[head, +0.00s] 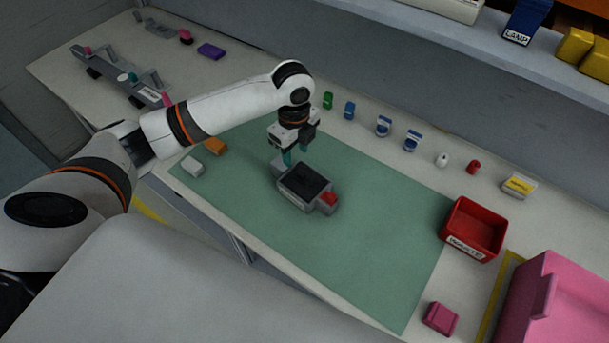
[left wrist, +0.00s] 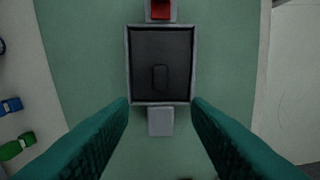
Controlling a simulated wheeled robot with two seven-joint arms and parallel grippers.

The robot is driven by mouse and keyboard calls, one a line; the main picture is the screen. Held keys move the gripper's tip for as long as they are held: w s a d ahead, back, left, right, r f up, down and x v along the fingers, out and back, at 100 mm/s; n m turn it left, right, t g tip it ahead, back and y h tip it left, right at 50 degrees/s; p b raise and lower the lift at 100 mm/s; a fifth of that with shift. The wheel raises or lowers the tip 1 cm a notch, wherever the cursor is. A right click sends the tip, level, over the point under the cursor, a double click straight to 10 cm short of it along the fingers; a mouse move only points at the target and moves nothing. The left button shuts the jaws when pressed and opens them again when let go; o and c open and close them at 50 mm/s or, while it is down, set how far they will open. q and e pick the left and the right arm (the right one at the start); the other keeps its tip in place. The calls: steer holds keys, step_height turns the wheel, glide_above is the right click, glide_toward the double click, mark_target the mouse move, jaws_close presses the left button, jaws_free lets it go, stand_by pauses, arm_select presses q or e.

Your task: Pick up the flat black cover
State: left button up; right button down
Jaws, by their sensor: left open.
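A grey module (head: 290,197) lies on the green mat and also shows in the left wrist view (left wrist: 128,70). A flat black panel (left wrist: 160,50), which looks like the cover, fills its top inside the grey rim; it also shows in the head view (head: 305,180). A small darker rounded shape marks its middle. I cannot tell how deep the panel sits. My left gripper (head: 289,157) is over the module's grey-block end, with teal fingers pointing down. In the left wrist view its fingers (left wrist: 160,103) are apart, with nothing between them. My right gripper is not in view.
The green mat (head: 375,225) has free room around the module. An orange block (head: 215,146) and a white block (head: 192,166) lie at left. A red bin (head: 473,229) and pink box (head: 560,300) stand at right. Several small coloured parts line the back.

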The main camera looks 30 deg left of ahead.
mark_target(298, 171)
arm_select(q)
steer(key=shift+f, duration=0.8)
steer(key=f, duration=0.1)
steer(key=f+p, duration=0.1)
steer(key=f, duration=0.1)
steer(key=f+p, duration=0.1)
steer(key=shift+s+d+f, duration=0.1)
steer(key=shift+d+f, duration=0.05)
steer(key=shift+d, duration=0.15)
steer(key=shift+f, duration=0.5)
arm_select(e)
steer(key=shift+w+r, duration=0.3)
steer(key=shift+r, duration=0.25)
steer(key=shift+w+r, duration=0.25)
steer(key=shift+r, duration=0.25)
arm_select(q)
jaws_close()
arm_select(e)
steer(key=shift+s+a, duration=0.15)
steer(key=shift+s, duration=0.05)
